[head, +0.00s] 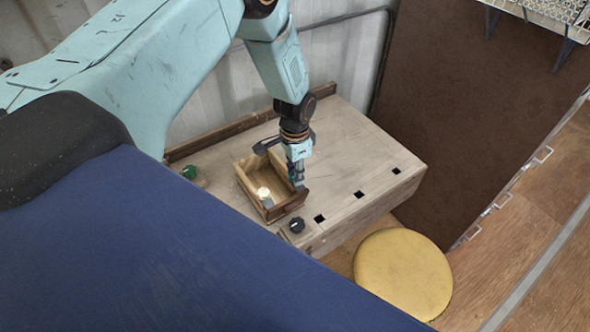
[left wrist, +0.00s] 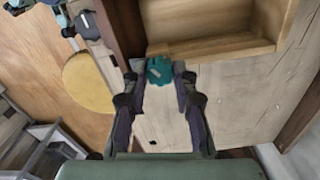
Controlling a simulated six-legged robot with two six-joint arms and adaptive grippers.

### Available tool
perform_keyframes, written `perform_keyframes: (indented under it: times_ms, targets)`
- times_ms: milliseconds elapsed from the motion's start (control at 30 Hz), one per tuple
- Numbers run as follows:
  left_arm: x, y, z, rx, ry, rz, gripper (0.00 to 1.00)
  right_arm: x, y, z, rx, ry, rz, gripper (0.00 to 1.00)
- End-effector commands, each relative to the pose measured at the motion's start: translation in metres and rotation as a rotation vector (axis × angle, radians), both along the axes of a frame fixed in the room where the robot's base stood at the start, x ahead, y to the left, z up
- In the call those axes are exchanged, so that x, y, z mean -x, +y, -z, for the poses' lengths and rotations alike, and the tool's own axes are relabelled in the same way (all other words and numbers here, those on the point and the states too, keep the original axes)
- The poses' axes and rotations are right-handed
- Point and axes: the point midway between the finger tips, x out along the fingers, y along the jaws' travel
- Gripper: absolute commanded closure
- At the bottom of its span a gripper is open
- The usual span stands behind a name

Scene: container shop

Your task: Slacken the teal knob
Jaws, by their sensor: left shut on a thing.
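The teal knob (left wrist: 160,70) shows in the left wrist view, beside the rim of a wooden box and next to its dark brown side. My left gripper (left wrist: 160,76) has a finger on either side of the knob and is shut on it. In the head view my left gripper (head: 298,184) points down at the right end of the wooden box (head: 246,182). There the gripper hides most or all of the knob. My right gripper cannot be made out in either view.
The box holds a small pale object (head: 263,193) and stands on a wooden bench (head: 350,160) with square holes. A black knob (head: 297,225) is near the front edge, a green knob (head: 189,172) at left. A round yellow stool (head: 403,274) stands in front. The bench's right part is clear.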

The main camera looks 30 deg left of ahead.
Motion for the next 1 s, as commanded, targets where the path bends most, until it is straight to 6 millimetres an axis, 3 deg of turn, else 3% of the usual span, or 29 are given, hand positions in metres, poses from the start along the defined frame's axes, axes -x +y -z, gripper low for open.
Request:
perform_keyframes:
  times_ms: [500, 1000]
  targets:
    - [0.0004, -0.0004, -0.0002, 0.000, 0.001, -0.362, 1.00, 0.0000, 0.0000, -0.0082, 0.000, 0.000, 0.000, 0.60]
    - [0.0010, -0.0005, 0.0007, 0.000, 0.002, -0.448, 1.00, 0.0000, 0.0000, -0.0095, 0.000, 0.000, 0.000, 0.60]
